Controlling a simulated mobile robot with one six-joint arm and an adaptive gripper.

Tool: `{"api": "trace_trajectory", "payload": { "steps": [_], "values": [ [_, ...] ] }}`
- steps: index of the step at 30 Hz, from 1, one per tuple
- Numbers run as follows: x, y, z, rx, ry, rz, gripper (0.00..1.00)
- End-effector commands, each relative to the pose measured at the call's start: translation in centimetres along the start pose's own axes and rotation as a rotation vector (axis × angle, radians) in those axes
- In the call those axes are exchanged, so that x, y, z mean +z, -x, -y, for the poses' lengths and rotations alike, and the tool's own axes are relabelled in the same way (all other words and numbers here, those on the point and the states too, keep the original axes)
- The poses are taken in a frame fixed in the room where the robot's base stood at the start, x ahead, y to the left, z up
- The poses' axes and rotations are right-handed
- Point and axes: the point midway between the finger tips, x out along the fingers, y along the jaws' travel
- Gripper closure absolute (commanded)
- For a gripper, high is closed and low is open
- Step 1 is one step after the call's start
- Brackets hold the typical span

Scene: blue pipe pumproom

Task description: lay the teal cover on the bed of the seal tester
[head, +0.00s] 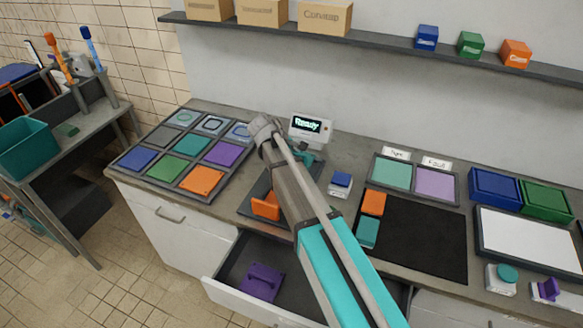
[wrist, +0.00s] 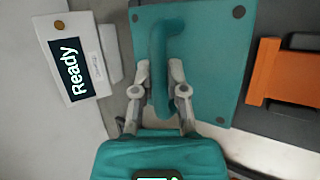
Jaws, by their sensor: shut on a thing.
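The teal cover (wrist: 205,80) is a flat square plate with dark dots near its corners and a raised handle (wrist: 166,40). In the wrist view my gripper (wrist: 160,78) is shut on that handle. The seal tester has a white display reading "Ready" (head: 310,127), which also shows in the wrist view (wrist: 75,60). A dark grey plate (head: 246,208) lies in front of the display, with an orange handled piece (head: 266,206) at its near end. My arm hides much of this area in the head view. I cannot tell whether the cover touches the bed.
An open drawer (head: 225,290) below the counter holds a purple handled cover (head: 262,282). A rack of coloured squares (head: 150,178) lies left. Right are a small blue-topped block (head: 340,184), a black mat (head: 425,240) and labelled teal and lilac panels (head: 392,174). A shelf (head: 390,45) runs above.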

Motion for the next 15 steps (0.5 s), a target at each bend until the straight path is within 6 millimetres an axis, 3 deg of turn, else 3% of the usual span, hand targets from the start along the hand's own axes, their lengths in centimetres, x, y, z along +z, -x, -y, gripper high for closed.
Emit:
{"api": "trace_trajectory", "payload": {
  "steps": [6, 15],
  "values": [
    [-1.46, -1.62, 0.00, 0.001, 0.000, 0.001, 1.00],
    [-1.57, -1.71, -0.10, 0.001, 0.000, 0.001, 1.00]
  ]
}}
